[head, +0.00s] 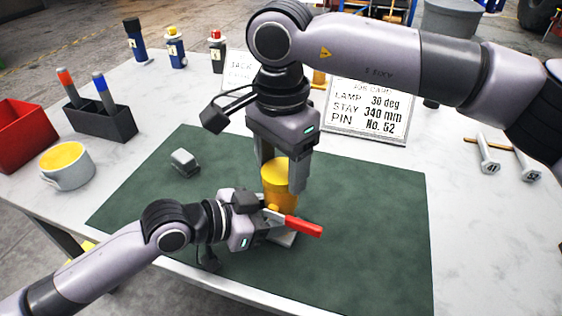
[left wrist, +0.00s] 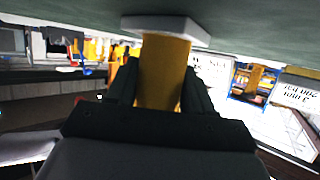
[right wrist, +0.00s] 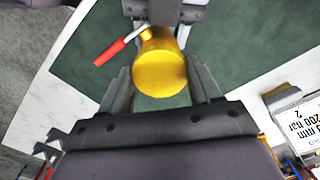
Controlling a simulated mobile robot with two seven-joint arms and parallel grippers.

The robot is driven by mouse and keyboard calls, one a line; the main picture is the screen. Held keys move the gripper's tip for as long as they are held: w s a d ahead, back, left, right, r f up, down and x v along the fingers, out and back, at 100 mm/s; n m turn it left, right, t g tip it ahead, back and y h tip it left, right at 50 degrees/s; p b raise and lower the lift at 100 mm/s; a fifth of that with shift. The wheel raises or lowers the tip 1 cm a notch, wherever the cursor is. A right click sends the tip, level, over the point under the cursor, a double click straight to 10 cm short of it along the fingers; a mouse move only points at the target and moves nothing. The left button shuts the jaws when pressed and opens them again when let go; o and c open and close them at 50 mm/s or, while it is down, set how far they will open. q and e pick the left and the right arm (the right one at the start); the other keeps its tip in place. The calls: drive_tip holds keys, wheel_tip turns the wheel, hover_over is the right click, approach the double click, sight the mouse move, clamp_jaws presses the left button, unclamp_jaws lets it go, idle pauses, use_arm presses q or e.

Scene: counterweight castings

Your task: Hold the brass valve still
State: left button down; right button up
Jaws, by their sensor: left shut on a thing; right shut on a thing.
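The brass valve (head: 280,180) stands upright near the front of the green mat (head: 370,200). It has a yellow round top, a lever with a red handle (head: 303,226) pointing right, and a pale base (left wrist: 165,25). My left gripper (head: 265,219) comes in low from the left and is shut on the valve's lower body (left wrist: 163,75). My right gripper (head: 284,180) points down from above and is shut on the valve's upper part; its fingers flank the round top (right wrist: 160,76) in the right wrist view. The left fingers partly hide the valve's lower part.
A small grey block (head: 185,162) lies on the mat at left. Cans (head: 175,48) and a sign board (head: 367,110) are behind. The mat's right side is clear.

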drive_tip(key=m, duration=0.9)
drive_tip(key=shift+m, duration=0.3)
drive_tip(key=m, duration=0.4)
drive_tip(key=shift+m, duration=0.3)
drive_tip(key=m, duration=0.5)
drive_tip(key=shift+m, duration=0.4)
drive_tip(key=o, duration=1.3)
drive_tip(key=shift+c, duration=0.2)
wheel_tip(320, 180, up, 12)
